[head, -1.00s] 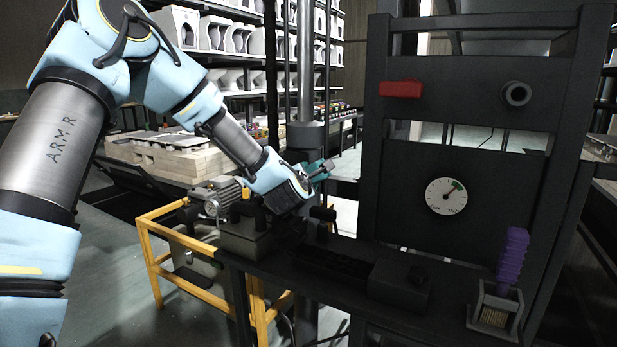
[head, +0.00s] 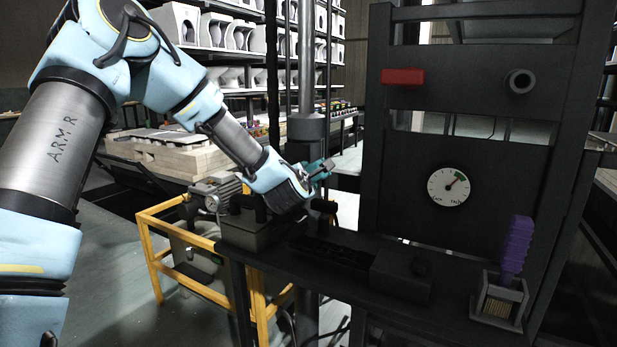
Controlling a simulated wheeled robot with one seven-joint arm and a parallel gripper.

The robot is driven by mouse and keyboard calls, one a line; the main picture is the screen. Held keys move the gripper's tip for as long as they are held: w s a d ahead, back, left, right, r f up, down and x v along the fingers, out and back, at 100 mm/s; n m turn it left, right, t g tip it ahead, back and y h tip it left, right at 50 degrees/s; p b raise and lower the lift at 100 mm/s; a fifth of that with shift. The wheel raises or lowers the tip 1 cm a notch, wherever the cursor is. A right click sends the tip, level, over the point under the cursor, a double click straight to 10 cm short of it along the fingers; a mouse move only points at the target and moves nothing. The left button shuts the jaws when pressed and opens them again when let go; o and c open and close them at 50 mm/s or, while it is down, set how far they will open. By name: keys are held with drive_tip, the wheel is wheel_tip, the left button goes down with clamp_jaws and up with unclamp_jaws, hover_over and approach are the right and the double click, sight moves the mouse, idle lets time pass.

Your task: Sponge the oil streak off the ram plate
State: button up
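My gripper (head: 322,170) is at the end of my outstretched arm, left of the dark press frame, in front of a vertical steel column (head: 306,95) with a wider grey collar (head: 307,127). A small teal patch shows at the fingers; I cannot tell whether it is a sponge or part of the gripper. The fingers are too small to tell open from shut. I cannot make out an oil streak, nor tell for sure which surface is the ram plate.
The press panel carries a red block (head: 403,77) and a round gauge (head: 448,187). A purple-handled brush (head: 515,245) stands in a grey holder (head: 499,301) on the dark bench. A yellow rail (head: 190,283) stands at the lower left. Shelves with white ware are behind.

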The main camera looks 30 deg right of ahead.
drive_tip(key=shift+w+a+b, duration=0.2)
drive_tip(key=shift+w+a, duration=0.3)
drive_tip(key=shift+w, duration=0.35)
drive_tip(key=shift+w+a+b, duration=0.15)
drive_tip(key=shift+w+a, duration=0.3)
drive_tip(key=shift+w, duration=0.45)
drive_tip(key=shift+w+a+b, duration=0.2)
drive_tip(key=shift+w+a, duration=0.3)
drive_tip(key=shift+w, duration=0.35)
drive_tip(key=shift+w, duration=0.1)
drive_tip(key=w+a, duration=0.3)
drive_tip(key=w, duration=0.2)
drive_tip(key=shift+b, duration=0.45)
drive_tip(key=shift+w+r, duration=0.1)
drive_tip(key=shift+r, duration=0.1)
wheel_tip(320, 180, up, 5)
drive_tip(key=p, duration=0.3)
drive_tip(key=shift+r, duration=0.1)
